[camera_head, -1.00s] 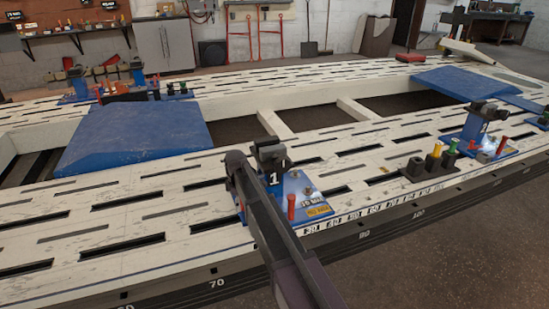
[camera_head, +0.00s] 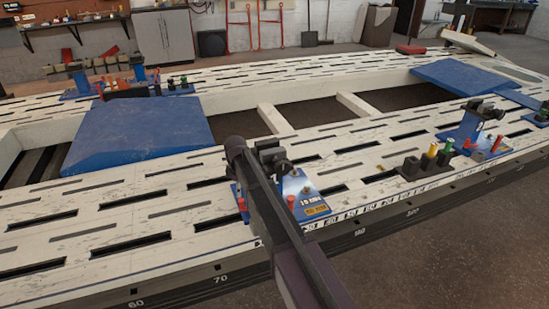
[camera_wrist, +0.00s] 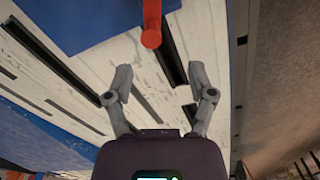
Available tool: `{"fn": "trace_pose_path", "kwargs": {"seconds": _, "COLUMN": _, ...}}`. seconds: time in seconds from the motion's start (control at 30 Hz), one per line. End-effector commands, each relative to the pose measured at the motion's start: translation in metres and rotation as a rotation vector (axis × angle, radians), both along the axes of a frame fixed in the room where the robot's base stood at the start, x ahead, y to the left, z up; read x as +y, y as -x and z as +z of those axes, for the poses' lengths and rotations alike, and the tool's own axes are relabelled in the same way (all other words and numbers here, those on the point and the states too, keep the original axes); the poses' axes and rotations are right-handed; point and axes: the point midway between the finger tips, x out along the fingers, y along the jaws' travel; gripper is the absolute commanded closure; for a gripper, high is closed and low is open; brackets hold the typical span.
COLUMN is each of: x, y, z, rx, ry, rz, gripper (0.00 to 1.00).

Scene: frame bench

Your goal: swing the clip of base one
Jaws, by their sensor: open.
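Base one is a blue stand with a dark clamp head (camera_head: 268,153) and a blue foot plate (camera_head: 312,208) with yellow labels, on the white slotted frame bench. My arm crosses in front and hides much of it. One red-topped part (camera_head: 242,204) shows left of my arm and another (camera_head: 291,202) right of it. In the wrist view, a red peg-like part (camera_wrist: 151,30) stands by the blue plate (camera_wrist: 80,22), just beyond my gripper (camera_wrist: 160,82). My gripper is open and empty, its fingers apart over the white bench. The head view hides its fingertips.
Right of base one, a dark holder (camera_head: 411,167) with coloured pegs and a second blue clamp stand (camera_head: 470,130) stand on the bench. A large blue ramp (camera_head: 140,135) lies to the left. The slotted surface (camera_head: 100,215) at front left is clear.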

Motion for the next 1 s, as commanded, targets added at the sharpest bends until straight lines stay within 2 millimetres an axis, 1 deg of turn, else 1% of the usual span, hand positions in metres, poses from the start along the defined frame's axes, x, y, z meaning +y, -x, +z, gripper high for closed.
{"fn": "trace_pose_path", "kwargs": {"seconds": 0.03, "x": 0.0, "y": 0.0, "z": 0.009, "rx": 0.0, "ry": 0.0, "rz": 0.0, "gripper": 0.29}}
{"fn": "trace_pose_path", "kwargs": {"seconds": 0.73, "x": 0.0, "y": 0.0, "z": 0.068, "rx": 0.0, "ry": 0.0, "rz": 0.0, "gripper": 0.29}}
{"fn": "trace_pose_path", "kwargs": {"seconds": 0.8, "x": -0.009, "y": 0.008, "z": 0.074, "rx": 0.0, "ry": 0.0, "rz": -0.037, "gripper": 0.29}}
{"fn": "trace_pose_path", "kwargs": {"seconds": 1.0, "x": -0.028, "y": 0.021, "z": 0.091, "rx": 0.0, "ry": 0.0, "rz": -0.132, "gripper": 0.29}}
